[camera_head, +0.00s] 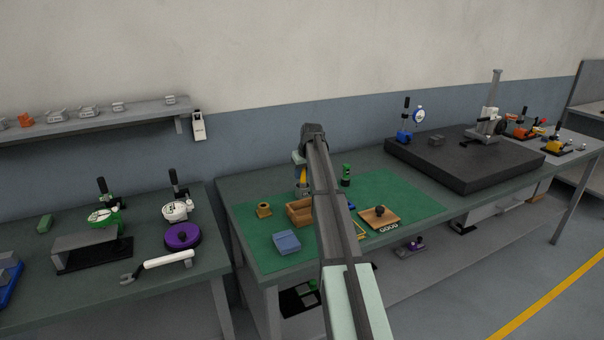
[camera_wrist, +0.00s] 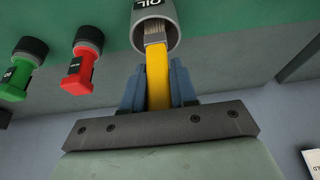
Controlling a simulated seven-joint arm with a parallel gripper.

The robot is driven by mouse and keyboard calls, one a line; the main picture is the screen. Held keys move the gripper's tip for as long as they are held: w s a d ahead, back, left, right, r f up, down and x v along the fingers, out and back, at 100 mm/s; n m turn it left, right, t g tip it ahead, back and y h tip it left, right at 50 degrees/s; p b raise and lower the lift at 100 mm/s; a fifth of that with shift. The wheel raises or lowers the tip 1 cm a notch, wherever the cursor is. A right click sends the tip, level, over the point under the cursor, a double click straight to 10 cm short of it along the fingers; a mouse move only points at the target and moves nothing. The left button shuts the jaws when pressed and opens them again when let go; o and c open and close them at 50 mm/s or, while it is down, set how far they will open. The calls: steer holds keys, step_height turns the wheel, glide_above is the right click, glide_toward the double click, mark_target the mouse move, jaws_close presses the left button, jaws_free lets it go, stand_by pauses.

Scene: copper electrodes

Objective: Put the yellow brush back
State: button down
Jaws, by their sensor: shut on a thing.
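The yellow brush (camera_wrist: 157,78) is held between the blue fingers of my gripper (camera_wrist: 158,88) in the wrist view. Its pale bristles point away from my gripper and overlap the mouth of a grey cup marked OIL (camera_wrist: 140,12). I cannot tell how far inside the rim the bristles are. In the head view the yellow brush (camera_head: 304,174) shows as a small upright strip under my gripper, beside my arm, above the green mat (camera_head: 260,222). My arm hides part of this area.
A red bottle (camera_wrist: 80,68) and a green bottle (camera_wrist: 20,72), both black-capped, stand near the cup. On the mat are a wooden box (camera_head: 299,213), a blue tray (camera_head: 286,242), a brass ring (camera_head: 264,210) and a wooden board (camera_head: 379,217). A black plate (camera_head: 460,160) lies right.

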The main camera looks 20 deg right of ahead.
steer(key=shift+f, duration=0.2)
steer(key=c, duration=0.9)
jaws_free()
steer(key=v, duration=1.3)
steer(key=shift+s+d+r, duration=0.25)
steer(key=shift+d+r, duration=0.05)
steer(key=shift+d, duration=0.05)
